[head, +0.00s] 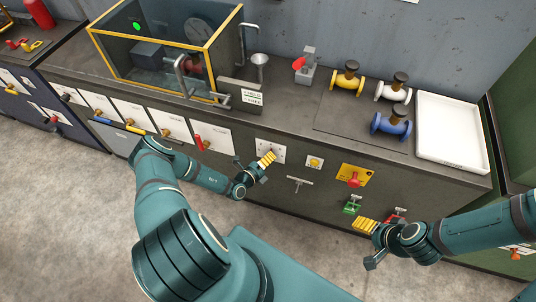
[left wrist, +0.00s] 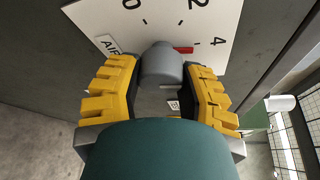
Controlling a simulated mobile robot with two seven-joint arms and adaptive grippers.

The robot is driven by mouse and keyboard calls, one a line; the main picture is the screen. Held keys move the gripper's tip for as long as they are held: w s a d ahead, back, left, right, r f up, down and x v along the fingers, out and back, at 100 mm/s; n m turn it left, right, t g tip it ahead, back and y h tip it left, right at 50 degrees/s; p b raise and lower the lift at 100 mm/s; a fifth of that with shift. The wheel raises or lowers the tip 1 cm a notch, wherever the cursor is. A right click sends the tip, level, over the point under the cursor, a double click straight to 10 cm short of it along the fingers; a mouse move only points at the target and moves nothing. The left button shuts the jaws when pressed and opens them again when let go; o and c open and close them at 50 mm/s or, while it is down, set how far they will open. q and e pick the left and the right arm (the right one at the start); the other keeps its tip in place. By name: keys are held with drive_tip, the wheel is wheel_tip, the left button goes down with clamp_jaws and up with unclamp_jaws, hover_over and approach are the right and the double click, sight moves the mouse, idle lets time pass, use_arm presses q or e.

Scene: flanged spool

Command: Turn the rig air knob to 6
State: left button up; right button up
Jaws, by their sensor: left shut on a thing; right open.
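The rig air knob (left wrist: 162,66) is a grey cylinder on a white dial plate (left wrist: 150,32) with the marks 0, 2 and 4 in sight. Its red pointer (left wrist: 184,50) points roughly at the 4. The 6 is not in sight. My left gripper (left wrist: 158,88) is shut on the knob, one yellow finger on each side. In the head view the left gripper (head: 267,158) covers part of the dial plate (head: 275,148) on the bench front. My right gripper (head: 365,226) is open, in front of the bench to the right.
A yellow panel with a red knob (head: 354,179), a small yellow button plate (head: 315,162) and a T-handle (head: 299,182) are right of the dial. A green valve (head: 352,207) is near my right gripper. Flanged spools and a white tray (head: 452,150) stand on the bench top.

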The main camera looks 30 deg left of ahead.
use_arm(q)
drive_tip(key=m+p, duration=0.1)
drive_tip(key=m+g+y+p, duration=0.1)
drive_tip(key=p, duration=0.1)
drive_tip(key=shift+w+r+m, duration=0.1)
drive_tip(key=shift+r+m, duration=0.2)
drive_tip(key=shift+m, duration=0.1)
drive_tip(key=shift+f+m+y+p, duration=0.1)
drive_tip(key=shift+m+y+p, duration=0.3)
drive_tip(key=shift+m+p, duration=0.2)
drive_tip(key=shift+f+m+g+y, duration=0.1)
drive_tip(key=shift+m+g+y, duration=0.4)
drive_tip(key=shift+m, duration=0.3)
drive_tip(key=shift+a, duration=0.1)
drive_tip(key=o, duration=1.2)
drive_tip(key=shift+f, duration=0.1)
drive_tip(key=v, duration=1.2)
